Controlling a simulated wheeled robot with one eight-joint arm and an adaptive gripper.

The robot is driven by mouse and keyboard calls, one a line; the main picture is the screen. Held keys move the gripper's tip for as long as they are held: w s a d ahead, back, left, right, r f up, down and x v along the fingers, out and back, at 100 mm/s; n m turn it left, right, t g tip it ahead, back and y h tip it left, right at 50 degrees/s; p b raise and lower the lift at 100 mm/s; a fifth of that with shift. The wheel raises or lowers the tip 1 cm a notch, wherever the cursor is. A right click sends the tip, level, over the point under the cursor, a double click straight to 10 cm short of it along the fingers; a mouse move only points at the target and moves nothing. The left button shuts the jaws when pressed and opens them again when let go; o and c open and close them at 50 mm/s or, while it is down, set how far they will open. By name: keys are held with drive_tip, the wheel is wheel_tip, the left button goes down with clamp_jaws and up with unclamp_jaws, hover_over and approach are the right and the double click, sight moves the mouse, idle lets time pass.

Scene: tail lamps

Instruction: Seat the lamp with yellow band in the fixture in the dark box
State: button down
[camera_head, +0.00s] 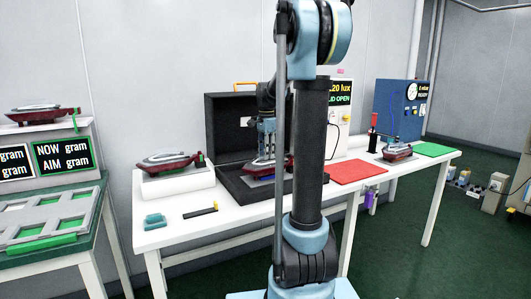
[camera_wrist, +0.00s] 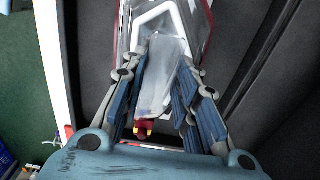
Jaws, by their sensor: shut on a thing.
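The dark box (camera_head: 228,122) stands open on the white table, with its lid up at the back. My gripper (camera_head: 266,148) reaches down into it and is shut on a red and grey lamp (camera_head: 262,167). In the wrist view my gripper (camera_wrist: 163,98) has its blue fingers on both sides of the lamp's pale body (camera_wrist: 158,75). A small red and yellow part (camera_wrist: 144,130) shows at the lamp's near end; I cannot tell if it is the yellow band. The fixture under the lamp is hidden, so I cannot tell whether the lamp is fully down.
Other lamps rest on a white block (camera_head: 172,161), on the left shelf (camera_head: 42,114) and at the table's right (camera_head: 397,152). A red mat (camera_head: 357,171), a green mat (camera_head: 432,149), a teal piece (camera_head: 154,220) and a black bar (camera_head: 201,212) lie on the table.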

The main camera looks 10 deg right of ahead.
drive_tip(key=shift+f, duration=0.5)
drive_tip(key=c, duration=1.2)
unclamp_jaws()
wheel_tip(320, 180, up, 12)
drive_tip(key=shift+f, duration=0.1)
drive_tip(key=s+f+n, duration=0.5)
drive_tip(key=s+f, duration=0.3)
drive_tip(key=s, duration=0.3)
drive_tip(key=s+f+n+t, duration=0.1)
drive_tip(key=s+f+n, duration=0.3)
drive_tip(key=s+f, duration=0.5)
drive_tip(key=s+f+n+t, duration=0.1)
drive_tip(key=s+f+n, duration=0.4)
drive_tip(key=s+f, duration=0.4)
drive_tip(key=shift+s+f+n, duration=0.15)
drive_tip(key=shift+s, duration=1.3)
drive_tip(key=shift+s+f+n, duration=0.1)
drive_tip(key=shift+s+n, duration=0.05)
drive_tip(key=shift+s, duration=1.25)
